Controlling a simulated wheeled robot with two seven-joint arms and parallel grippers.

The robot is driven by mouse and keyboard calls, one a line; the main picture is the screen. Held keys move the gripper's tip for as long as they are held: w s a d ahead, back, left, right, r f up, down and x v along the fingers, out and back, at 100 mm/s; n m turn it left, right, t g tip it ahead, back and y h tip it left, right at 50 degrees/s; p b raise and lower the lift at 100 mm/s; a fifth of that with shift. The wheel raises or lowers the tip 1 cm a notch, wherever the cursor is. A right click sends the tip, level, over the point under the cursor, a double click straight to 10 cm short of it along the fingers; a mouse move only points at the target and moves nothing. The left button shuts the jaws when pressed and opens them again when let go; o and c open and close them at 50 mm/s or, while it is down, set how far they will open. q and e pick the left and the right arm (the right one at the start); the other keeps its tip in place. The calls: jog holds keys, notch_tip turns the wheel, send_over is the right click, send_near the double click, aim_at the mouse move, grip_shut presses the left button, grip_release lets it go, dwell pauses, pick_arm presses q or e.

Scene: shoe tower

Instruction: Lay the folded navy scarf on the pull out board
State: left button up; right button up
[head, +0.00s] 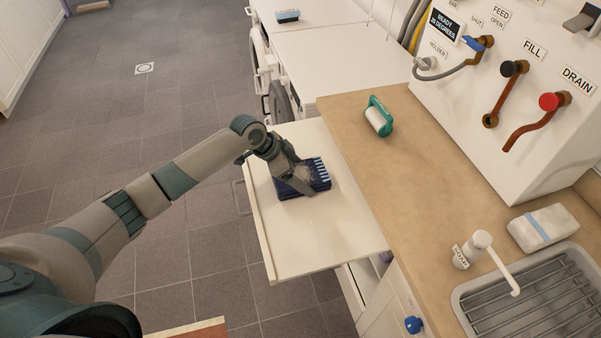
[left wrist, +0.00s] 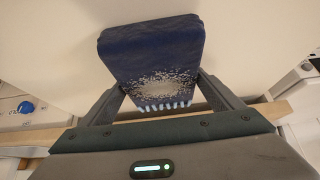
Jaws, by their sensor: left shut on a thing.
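The folded navy scarf (head: 319,173) has a light blue fringe along one edge. My left gripper (head: 298,187) is shut on it from above. In the left wrist view the scarf (left wrist: 150,48) sits between the two fingers (left wrist: 168,98), and a pale speckled patch shows near its fringe. The scarf is over the pull out board (head: 305,240), a cream panel drawn out from under the counter, and appears to be at its surface. I cannot tell if it rests fully on the board. My right gripper is not in view.
The wooden counter (head: 400,170) runs along the board's right side, with a green-handled roller (head: 379,117) on it. A white tap (head: 485,240) and a sink with a rack (head: 545,300) are at the lower right. The board's near part is bare. Open tiled floor lies left.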

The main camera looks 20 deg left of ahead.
pick_arm(q)
jog(key=o, duration=1.2)
jog(key=shift+f, duration=0.1)
jog(key=shift+c, duration=0.2)
jog(key=shift+r, duration=0.2)
jog(key=shift+a+r, duration=0.2)
jog(key=b+v, duration=0.2)
jog(key=v, duration=0.8)
jog(key=shift+s+b, duration=0.1)
jog(key=shift+b, duration=0.3)
jog(key=shift+s+a+r, duration=0.2)
jog(key=shift+a+r, duration=0.05)
jog(key=shift+r, duration=0.35)
